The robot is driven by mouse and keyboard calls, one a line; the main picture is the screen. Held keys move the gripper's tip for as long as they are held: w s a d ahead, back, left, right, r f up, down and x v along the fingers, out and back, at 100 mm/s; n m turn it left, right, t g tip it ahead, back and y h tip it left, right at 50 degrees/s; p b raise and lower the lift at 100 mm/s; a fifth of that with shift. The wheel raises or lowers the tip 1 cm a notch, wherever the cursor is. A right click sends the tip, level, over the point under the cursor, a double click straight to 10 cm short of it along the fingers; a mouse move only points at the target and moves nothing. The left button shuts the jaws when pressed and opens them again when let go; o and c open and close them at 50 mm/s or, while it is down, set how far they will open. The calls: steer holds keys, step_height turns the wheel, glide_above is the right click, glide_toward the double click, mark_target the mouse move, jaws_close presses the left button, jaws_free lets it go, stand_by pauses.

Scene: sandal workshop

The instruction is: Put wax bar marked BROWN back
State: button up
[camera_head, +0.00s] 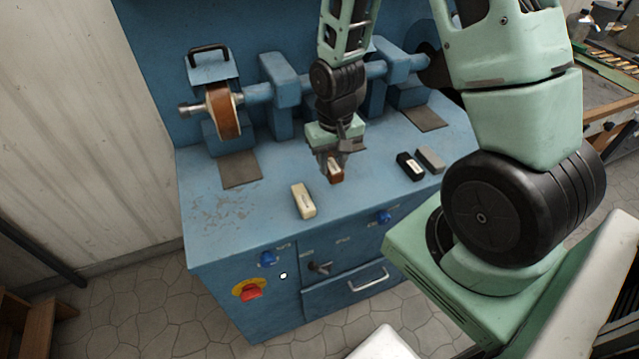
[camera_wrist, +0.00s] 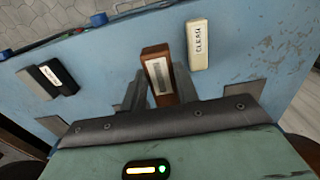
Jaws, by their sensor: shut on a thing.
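The brown wax bar (camera_head: 335,170) is between the fingers of my gripper (camera_head: 331,163), over the blue bench top of the machine. In the wrist view the brown bar (camera_wrist: 158,75) has a pale label whose text I cannot read, and the gripper (camera_wrist: 160,92) is shut on it. I cannot tell whether the bar touches the bench top. A cream bar (camera_head: 303,200) lies to its left in the head view; its label reads CLEAR in the wrist view (camera_wrist: 197,45).
A black bar (camera_head: 410,166) and a grey bar (camera_head: 431,160) lie close together to the right. The blue machine bench (camera_head: 240,215) has a brown wheel (camera_head: 223,110) and a shaft behind. Bare bench lies left of the cream bar. A red stop button (camera_head: 250,292) is on the front.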

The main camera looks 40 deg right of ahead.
steer(key=shift+f+p, duration=0.7)
steer(key=shift+f, duration=4)
steer(key=shift+f, duration=0.1)
steer(key=o, duration=1)
steer(key=shift+c, duration=0.2)
step_height(320, 180, up, 12)
steer(key=shift+f+b, duration=0.1)
steer(key=shift+b, duration=0.85)
steer(key=s+a+r+n, duration=0.35)
steer(key=a+r, duration=0.35)
steer(key=a, duration=0.5)
steer(key=s+a+r+n, duration=0.3)
steer(key=s+a, duration=0.2)
steer(key=s, duration=0.1)
steer(key=s+a+r+n, duration=0.3)
steer(key=s+a+n, duration=0.1)
steer(key=s+a, duration=0.1)
steer(key=shift+s+r+y, duration=0.3)
steer(key=shift+s+r, duration=0.1)
steer(key=shift+s, duration=0.4)
